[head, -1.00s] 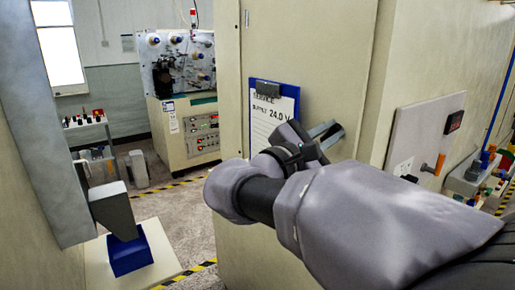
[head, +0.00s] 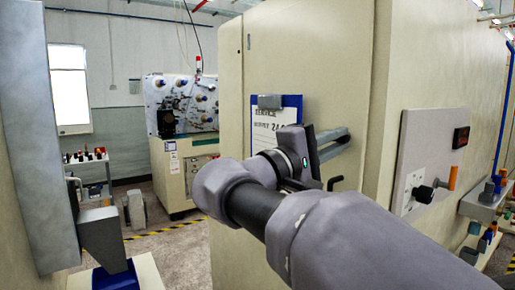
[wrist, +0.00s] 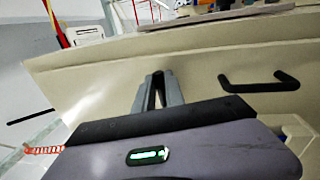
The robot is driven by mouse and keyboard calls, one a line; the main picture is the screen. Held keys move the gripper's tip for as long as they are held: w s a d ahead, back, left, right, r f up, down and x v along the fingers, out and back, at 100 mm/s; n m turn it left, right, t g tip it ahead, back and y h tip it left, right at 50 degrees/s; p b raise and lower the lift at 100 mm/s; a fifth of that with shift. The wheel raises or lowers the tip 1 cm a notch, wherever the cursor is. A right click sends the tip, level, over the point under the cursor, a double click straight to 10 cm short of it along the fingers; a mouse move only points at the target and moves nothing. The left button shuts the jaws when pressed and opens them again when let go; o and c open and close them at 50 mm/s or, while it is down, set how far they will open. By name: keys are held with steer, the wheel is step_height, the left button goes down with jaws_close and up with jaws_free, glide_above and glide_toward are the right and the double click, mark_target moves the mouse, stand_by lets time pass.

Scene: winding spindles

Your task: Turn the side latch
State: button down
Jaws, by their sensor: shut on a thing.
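My gripper (head: 345,134) reaches the beige cabinet's (head: 345,60) front panel, just right of the clipboard. Its grey fingers are close together there. In the wrist view the fingertips (wrist: 158,76) converge against the pale panel. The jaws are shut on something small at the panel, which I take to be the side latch. The latch itself is hidden by the fingers, so its angle cannot be told.
A clipboard (head: 288,103) hangs on the panel, partly covered by my wrist. A black bar handle (wrist: 260,80) sits right of the fingers in the wrist view. A control plate (head: 412,155) with a knob is on the cabinet's right side. Open floor (head: 185,250) lies left.

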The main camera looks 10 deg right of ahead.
steer(key=shift+f+m, duration=0.1)
steer(key=shift+m, duration=0.4)
steer(key=c, duration=1.4)
jaws_free()
